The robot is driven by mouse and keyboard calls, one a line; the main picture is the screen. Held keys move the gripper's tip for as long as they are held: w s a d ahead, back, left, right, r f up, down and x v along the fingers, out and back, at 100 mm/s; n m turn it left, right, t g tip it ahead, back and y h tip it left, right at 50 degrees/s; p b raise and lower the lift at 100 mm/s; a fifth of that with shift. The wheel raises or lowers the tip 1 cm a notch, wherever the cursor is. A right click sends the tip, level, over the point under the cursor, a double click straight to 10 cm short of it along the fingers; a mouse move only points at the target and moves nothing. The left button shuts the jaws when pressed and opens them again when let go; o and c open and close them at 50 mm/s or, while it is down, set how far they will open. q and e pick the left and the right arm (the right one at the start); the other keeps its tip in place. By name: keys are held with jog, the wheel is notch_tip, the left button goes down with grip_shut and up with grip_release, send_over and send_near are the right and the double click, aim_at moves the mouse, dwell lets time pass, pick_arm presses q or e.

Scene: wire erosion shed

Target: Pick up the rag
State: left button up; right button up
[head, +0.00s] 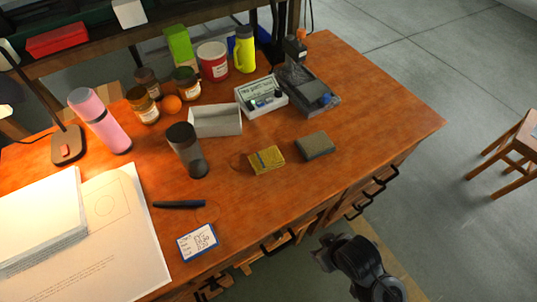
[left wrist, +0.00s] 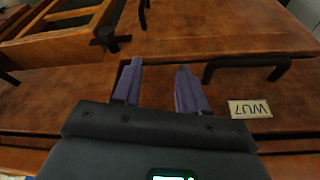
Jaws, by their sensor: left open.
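I cannot tell for sure which thing is the rag. A grey-green folded-looking block (head: 315,146) lies flat near the desk's front edge in the head view, and its shape could be a folded cloth. A yellowish flat pad (head: 266,160) lies just left of it. My left gripper (left wrist: 160,65) shows in the left wrist view, with its two purple fingers apart and nothing between them. It faces the wooden drawer fronts. A dark arm end of mine (head: 360,266) is below the desk's front edge in the head view, probably the right; its fingers are unclear.
Behind the pads stand a grey open box (head: 216,120), a white meter (head: 261,95) and a dark device (head: 308,92). A dark cup (head: 186,150) and pink bottle (head: 100,120) stand left. Drawer handles (head: 278,242) stick out in front. The desk's right end is clear.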

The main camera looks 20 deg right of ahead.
pick_arm(q)
jog(key=shift+o, duration=0.4)
jog(key=shift+a, duration=0.1)
jog(key=o, duration=0.9)
